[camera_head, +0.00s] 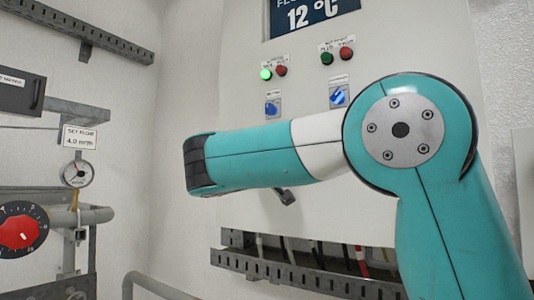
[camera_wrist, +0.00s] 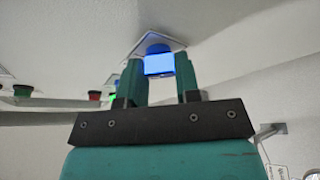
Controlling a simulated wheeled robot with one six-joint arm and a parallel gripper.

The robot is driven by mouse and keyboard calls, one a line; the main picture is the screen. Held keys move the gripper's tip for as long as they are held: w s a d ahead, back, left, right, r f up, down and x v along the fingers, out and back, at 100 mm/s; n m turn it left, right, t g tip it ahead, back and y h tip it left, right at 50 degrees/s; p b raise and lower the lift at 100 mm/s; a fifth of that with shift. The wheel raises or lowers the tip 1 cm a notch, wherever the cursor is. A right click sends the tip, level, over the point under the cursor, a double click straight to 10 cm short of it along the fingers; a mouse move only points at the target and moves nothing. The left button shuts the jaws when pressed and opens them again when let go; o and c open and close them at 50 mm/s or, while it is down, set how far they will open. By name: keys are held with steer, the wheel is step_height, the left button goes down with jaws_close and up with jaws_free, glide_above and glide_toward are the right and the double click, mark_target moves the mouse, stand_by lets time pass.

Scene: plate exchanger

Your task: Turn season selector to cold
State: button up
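In the wrist view, a blue selector knob (camera_wrist: 158,65) sits on a blue-edged plate on the panel face. My gripper (camera_wrist: 160,78) has its two teal fingers apart, one on each side of this knob. I cannot tell whether they touch it. In the head view my gripper and the knob between its fingers are hidden behind my teal arm. Two other blue selectors show above the arm, a left one (camera_head: 272,106) and a right one (camera_head: 339,96). Their labels are too small to read, and no season label is legible.
The white panel (camera_head: 310,215) carries a display (camera_head: 312,14) reading 12 °C, a lit green lamp (camera_head: 265,74) and several other buttons. A cable duct (camera_head: 290,277) runs beneath. At left are a gauge (camera_head: 76,174), a red dial (camera_head: 20,232) and pipework.

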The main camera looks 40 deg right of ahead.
steer(key=c, duration=0.4)
steer(key=shift+o, duration=0.2)
steer(key=shift+r+p, duration=0.1)
steer(key=shift+p, duration=0.2)
steer(key=shift+r+n+g+y+p, duration=0.15)
steer(key=shift+n+g+y+p, duration=0.6)
steer(key=shift+n+p, duration=2.95)
steer(key=shift+r+n+g+y+p, duration=0.15)
steer(key=shift+n+g+y+p, duration=0.85)
steer(key=shift+p, duration=4.3)
steer(key=shift+r+n+g+y+p, duration=0.15)
steer(key=shift+n+y+p, duration=0.7)
steer(key=shift+n+p, duration=3.3)
steer(key=shift+f+m+p, duration=0.1)
steer(key=shift+m+p, duration=0.15)
steer(key=shift+p, duration=0.2)
